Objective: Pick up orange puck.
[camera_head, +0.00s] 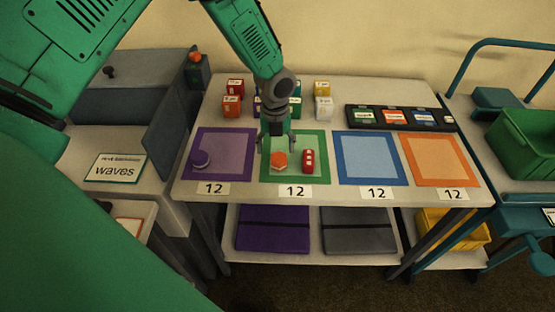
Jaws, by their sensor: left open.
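The orange puck (279,160) lies on the green-bordered mat (294,174), left of a red block (308,161). My left gripper (276,147) points down from above, at the puck's back edge in the picture, with its fingers apart and nothing held between them. I cannot tell whether the fingers touch the puck. My right gripper does not show.
Several small blocks stand behind the gripper. A black tray (354,118) is at the back right. Number cards line the front edge.

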